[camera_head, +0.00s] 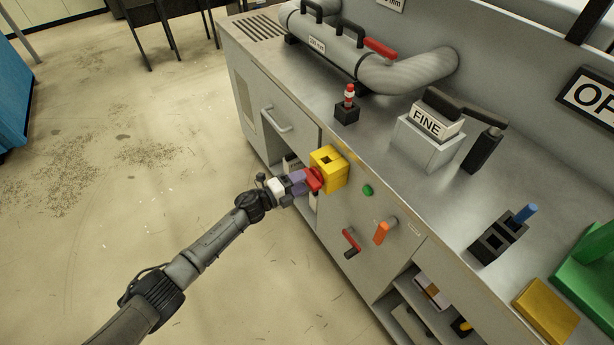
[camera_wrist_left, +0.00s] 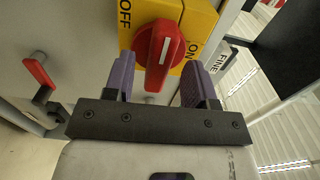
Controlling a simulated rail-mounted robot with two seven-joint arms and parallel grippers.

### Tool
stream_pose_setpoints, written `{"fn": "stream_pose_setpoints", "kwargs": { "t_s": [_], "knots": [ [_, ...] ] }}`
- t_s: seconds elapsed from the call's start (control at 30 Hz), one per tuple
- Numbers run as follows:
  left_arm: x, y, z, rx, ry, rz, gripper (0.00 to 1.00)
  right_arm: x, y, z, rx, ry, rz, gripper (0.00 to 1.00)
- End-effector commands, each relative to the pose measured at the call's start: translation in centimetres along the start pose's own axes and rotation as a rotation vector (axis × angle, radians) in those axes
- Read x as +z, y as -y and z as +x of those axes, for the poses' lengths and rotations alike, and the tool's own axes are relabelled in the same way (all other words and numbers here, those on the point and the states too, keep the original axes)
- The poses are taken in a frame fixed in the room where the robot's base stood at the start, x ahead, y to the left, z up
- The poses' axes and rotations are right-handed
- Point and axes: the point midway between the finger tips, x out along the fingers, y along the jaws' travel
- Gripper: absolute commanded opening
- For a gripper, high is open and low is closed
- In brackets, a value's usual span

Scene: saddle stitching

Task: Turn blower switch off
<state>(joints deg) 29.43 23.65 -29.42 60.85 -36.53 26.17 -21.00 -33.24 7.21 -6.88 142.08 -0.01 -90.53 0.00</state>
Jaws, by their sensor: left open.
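The blower switch is a yellow box (camera_head: 330,165) on the cabinet's front face, with a red rotary knob (camera_head: 314,179). In the left wrist view the yellow plate (camera_wrist_left: 200,18) carries OFF at the left and ON at the right. The red knob (camera_wrist_left: 157,52) has a white line that runs nearly upright in that picture, between the two labels. My left gripper (camera_head: 305,181) is at the switch. Its purple fingers (camera_wrist_left: 161,80) are open, one on each side of the knob. I cannot tell whether they touch it. My right gripper is not in view.
An orange handle (camera_head: 382,233), a red-handled crank (camera_head: 350,241) and a green button (camera_head: 368,190) are on the same cabinet face. A FINE block (camera_head: 428,143) and a red-topped switch (camera_head: 347,104) stand on the worktop.

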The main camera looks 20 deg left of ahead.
Motion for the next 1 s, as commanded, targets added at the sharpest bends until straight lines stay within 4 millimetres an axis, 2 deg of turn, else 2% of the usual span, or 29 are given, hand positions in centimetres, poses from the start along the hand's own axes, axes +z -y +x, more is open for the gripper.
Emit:
{"fn": "stream_pose_setpoints", "kwargs": {
  "t_s": [0.03,0.2,0.5,0.7,1.0],
  "knots": [
    [0.1,0.2,-1.2,0.003,0.002,0.000,0.51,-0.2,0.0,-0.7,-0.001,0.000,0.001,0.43],
    [0.1,0.2,-4.7,0.002,0.002,0.001,0.51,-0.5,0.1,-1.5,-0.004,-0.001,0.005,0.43],
    [0.0,0.1,-9.0,0.001,0.000,-0.001,0.51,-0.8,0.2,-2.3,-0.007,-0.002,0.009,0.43],
    [0.0,0.1,-10.2,0.000,0.000,0.000,0.51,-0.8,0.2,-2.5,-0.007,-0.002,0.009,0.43],
    [0.0,0.1,-10.4,-0.001,0.000,0.000,0.51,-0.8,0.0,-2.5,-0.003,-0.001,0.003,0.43]
  ]
}}
